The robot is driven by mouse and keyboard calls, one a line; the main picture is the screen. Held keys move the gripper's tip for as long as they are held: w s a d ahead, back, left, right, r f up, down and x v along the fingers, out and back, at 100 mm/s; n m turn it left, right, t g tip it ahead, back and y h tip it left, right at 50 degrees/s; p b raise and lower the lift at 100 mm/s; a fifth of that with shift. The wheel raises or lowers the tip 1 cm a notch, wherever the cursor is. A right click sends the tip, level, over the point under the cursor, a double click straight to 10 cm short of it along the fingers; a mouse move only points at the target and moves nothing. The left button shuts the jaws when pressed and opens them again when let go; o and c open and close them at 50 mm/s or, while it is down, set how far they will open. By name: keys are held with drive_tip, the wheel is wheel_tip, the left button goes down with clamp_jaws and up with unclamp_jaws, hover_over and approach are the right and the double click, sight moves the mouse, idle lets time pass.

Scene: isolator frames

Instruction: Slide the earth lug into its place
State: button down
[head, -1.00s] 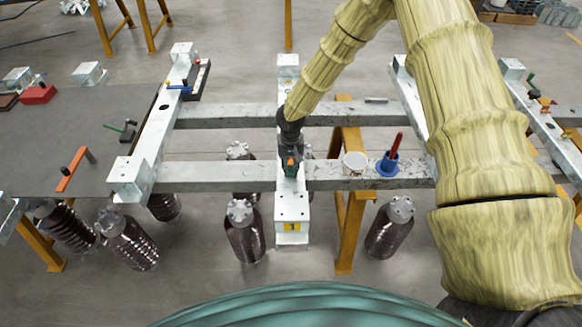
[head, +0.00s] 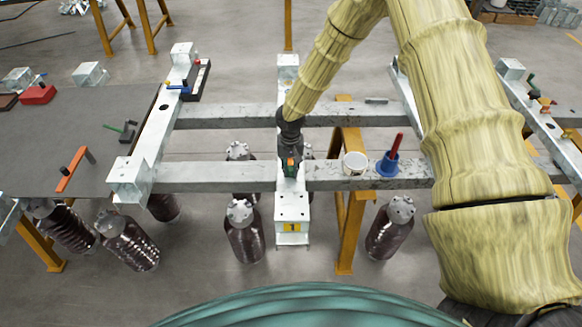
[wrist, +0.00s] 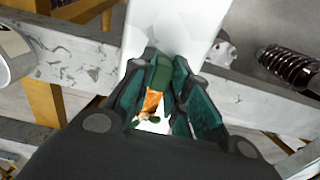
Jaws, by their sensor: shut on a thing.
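The earth lug (wrist: 151,102) is a small green and copper-orange piece between the teal fingers of my gripper (wrist: 165,78) in the wrist view. The gripper is shut on it. In the head view my gripper (head: 290,165) points down at the middle of a pale metal beam (head: 292,208) marked with a yellow label "1". The lug is low over or on that beam's top; I cannot tell whether it touches. The place for the lug is hidden under the gripper.
Grey cross rails (head: 225,176) run left and right under the beam. A white cup (head: 355,163) and a blue holder with a red-handled tool (head: 388,165) stand on the near rail, right of my gripper. Brown ribbed insulators (head: 245,240) stand below.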

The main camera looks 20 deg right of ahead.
drive_tip(key=c, duration=1.3)
unclamp_jaws()
drive_tip(key=shift+c, duration=0.8)
wheel_tip(320, 180, up, 10)
drive_tip(key=p, duration=0.5)
drive_tip(key=shift+p, duration=0.3)
idle(0.3)
